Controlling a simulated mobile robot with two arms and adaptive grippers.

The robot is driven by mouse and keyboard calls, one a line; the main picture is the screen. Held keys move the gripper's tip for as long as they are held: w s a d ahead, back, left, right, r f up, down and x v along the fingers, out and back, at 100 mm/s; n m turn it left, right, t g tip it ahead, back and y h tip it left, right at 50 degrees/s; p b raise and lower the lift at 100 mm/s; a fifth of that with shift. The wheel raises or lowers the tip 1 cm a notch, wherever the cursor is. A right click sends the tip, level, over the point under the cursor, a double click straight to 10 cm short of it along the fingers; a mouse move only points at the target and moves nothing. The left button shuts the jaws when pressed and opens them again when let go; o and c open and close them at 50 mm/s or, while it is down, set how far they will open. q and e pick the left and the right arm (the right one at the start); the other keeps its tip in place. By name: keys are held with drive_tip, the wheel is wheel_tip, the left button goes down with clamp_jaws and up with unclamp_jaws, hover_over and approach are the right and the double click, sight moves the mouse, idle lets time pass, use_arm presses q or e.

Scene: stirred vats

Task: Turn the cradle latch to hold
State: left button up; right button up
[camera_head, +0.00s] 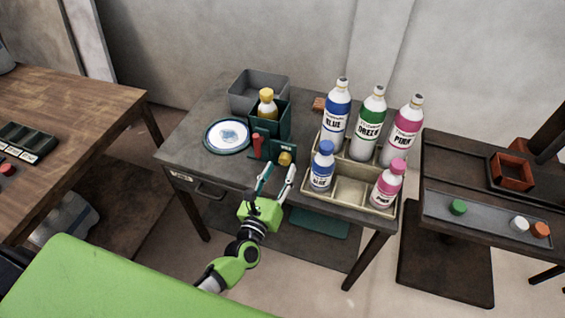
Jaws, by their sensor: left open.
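A dark green cradle (284,122) stands on the dark table and holds a bottle with a yellow cap (267,96). On its front side are a red upright handle (257,146) and a round yellow knob (285,158). I cannot tell for sure which of these is the latch, or which way it is set. My left gripper (279,172) is open and empty, its fingertips pointing at the cradle's front, close to the yellow knob. Contact between them cannot be made out. My right gripper is out of view.
A round white plate (226,136) lies left of the cradle, with a grey bin (243,100) behind it. A beige divided crate (379,207) to the right holds several blue, green and pink bottles. A side table at right carries a grey tray (485,217) with caps.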

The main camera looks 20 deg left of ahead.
sight(284, 162)
use_arm(q)
drive_tip(key=shift+w, duration=1.5)
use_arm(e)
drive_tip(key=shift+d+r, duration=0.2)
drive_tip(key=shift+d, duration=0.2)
use_arm(q)
drive_tip(key=c, duration=1.1)
